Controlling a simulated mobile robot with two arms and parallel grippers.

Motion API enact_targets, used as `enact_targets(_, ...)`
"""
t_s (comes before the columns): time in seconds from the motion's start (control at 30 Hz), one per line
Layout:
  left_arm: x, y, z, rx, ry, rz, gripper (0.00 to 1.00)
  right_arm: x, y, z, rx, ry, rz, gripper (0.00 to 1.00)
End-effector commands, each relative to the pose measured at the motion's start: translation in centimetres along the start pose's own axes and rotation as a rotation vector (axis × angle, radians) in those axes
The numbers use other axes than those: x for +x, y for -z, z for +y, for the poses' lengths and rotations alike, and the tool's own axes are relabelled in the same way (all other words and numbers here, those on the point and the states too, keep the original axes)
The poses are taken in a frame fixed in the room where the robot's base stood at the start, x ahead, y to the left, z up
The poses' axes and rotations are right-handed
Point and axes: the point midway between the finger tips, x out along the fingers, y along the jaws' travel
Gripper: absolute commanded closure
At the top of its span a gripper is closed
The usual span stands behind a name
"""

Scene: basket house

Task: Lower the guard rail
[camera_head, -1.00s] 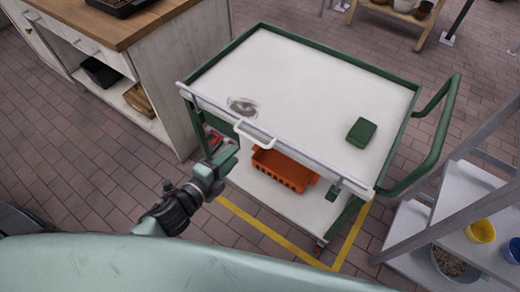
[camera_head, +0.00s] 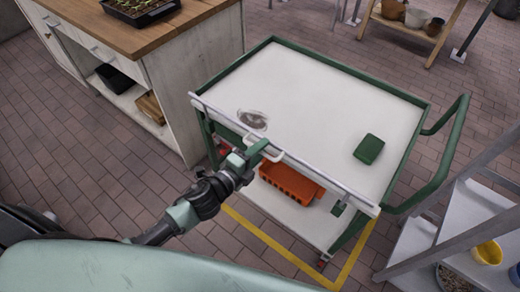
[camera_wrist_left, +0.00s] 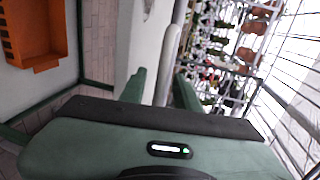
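The guard rail (camera_head: 325,177) is a grey bar along the near edge of the green-framed cart (camera_head: 305,100), level with its white top. A pale loop handle (camera_head: 282,160) sticks out from its middle. My left gripper (camera_head: 262,150) is at the left part of this handle. In the left wrist view the two green fingers (camera_wrist_left: 160,90) stand apart, with the grey handle bar (camera_wrist_left: 170,58) showing between them. Whether they touch it I cannot tell. My right gripper is not in view.
An orange crate (camera_head: 290,183) sits on the lower shelf. A wooden-topped cabinet (camera_head: 190,40) stands left, a grey step shelf (camera_head: 440,235) right.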

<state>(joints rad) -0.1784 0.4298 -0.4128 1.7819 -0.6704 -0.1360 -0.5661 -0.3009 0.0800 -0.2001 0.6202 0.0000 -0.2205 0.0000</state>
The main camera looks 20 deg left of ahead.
Motion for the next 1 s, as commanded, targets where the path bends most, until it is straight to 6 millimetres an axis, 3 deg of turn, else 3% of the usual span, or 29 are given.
enact_targets(0.07,-0.02,0.01,0.02,0.0,0.0,0.0,0.74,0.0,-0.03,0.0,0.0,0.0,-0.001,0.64)
enact_targets(0.17,-0.03,0.0,0.02,0.0,0.0,0.0,1.0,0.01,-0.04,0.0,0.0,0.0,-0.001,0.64)
enact_targets(1.0,-0.05,-0.03,0.0,0.0,0.0,0.0,1.0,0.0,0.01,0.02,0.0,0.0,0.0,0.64)
